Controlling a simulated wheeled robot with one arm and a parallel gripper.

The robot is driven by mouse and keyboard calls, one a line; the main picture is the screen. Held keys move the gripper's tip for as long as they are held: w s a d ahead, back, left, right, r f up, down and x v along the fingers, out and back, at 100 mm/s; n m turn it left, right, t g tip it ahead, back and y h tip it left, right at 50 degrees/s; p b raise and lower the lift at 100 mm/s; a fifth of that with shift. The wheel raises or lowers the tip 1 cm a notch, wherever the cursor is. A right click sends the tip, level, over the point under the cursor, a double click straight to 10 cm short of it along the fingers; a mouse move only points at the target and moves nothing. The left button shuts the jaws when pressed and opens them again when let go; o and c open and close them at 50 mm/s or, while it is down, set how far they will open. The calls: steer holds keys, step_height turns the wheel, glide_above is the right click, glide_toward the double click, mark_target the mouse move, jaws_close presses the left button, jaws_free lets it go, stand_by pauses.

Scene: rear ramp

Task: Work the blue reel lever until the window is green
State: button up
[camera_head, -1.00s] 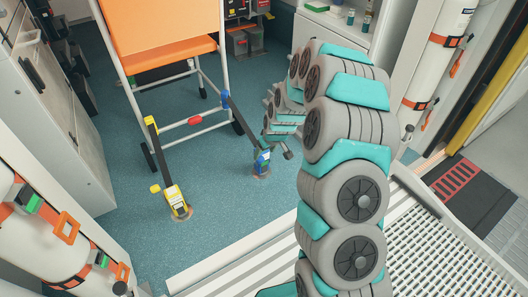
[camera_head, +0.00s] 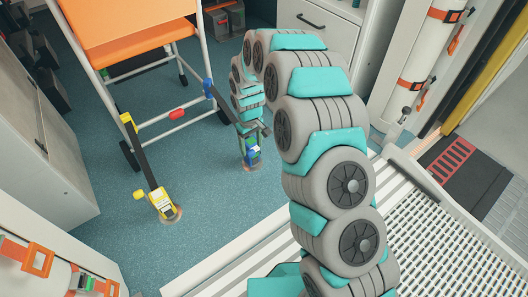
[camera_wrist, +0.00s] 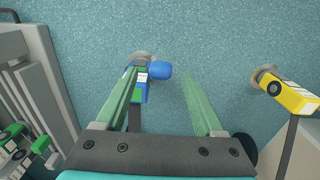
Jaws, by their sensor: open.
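The blue reel (camera_head: 253,153) stands on the floor right of the wheeled chair, below my gripper (camera_head: 250,143). In the wrist view, the reel's blue body (camera_wrist: 142,92) lies by my left finger, which partly covers it. Its rounded blue lever (camera_wrist: 160,70) sticks out to the right, between the fingertips of my gripper (camera_wrist: 162,76). The fingers are apart and nothing is clamped between them. A green patch and a white label show on the reel's body. Whether the green patch is the window, I cannot tell.
A yellow reel (camera_head: 163,203) stands on the floor to the left, its dark strap running up to the orange chair (camera_head: 130,30). The yellow reel also shows at the right in the wrist view (camera_wrist: 290,95). A white cabinet (camera_head: 330,30) stands behind my arm. The floor between the reels is clear.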

step_height(320, 180, down, 8)
steer(key=shift+r+b, duration=0.2)
steer(key=shift+b, duration=0.15)
jaws_close()
stand_by(0.5)
stand_by(1.0)
